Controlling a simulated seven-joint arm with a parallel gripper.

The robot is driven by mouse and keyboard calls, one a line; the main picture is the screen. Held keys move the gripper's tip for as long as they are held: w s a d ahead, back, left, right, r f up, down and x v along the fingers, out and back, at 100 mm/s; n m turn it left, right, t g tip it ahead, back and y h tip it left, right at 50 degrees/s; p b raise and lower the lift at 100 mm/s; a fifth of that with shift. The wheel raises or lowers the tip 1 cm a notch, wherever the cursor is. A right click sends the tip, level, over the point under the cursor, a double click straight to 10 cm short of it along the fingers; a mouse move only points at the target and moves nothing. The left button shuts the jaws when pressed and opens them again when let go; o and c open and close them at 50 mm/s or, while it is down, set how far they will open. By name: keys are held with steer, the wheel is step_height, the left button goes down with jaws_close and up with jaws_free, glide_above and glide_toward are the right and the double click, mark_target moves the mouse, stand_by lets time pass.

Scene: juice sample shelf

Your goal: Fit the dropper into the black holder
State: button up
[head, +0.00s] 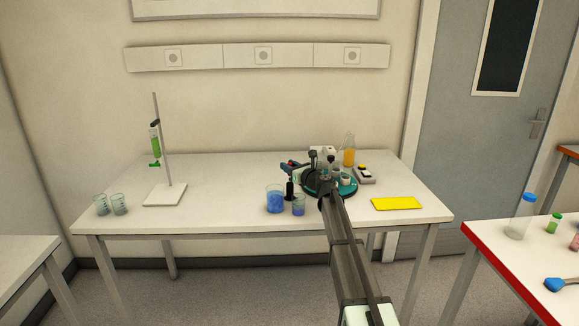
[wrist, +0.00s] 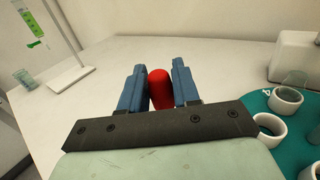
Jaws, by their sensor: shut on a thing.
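The dropper shows as a red bulb (wrist: 159,90) between the two blue fingers of my gripper (wrist: 160,88) in the wrist view. My gripper is shut on it. In the head view my gripper (head: 288,166) is over the middle of the table, with a little red showing at its fingers. A small black upright thing (head: 290,190), which looks like the black holder, stands just below the fingers in that picture. The dropper's lower part is hidden, and I cannot tell whether it is in the holder. The holder does not show in the wrist view.
A round teal tray (head: 345,192) with white rings is to the right, partly behind my arm. A stand (head: 165,195) is at left. A yellow pad (head: 397,204) lies at right.

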steer(key=shift+f, duration=0.45)
steer(key=o, duration=0.8)
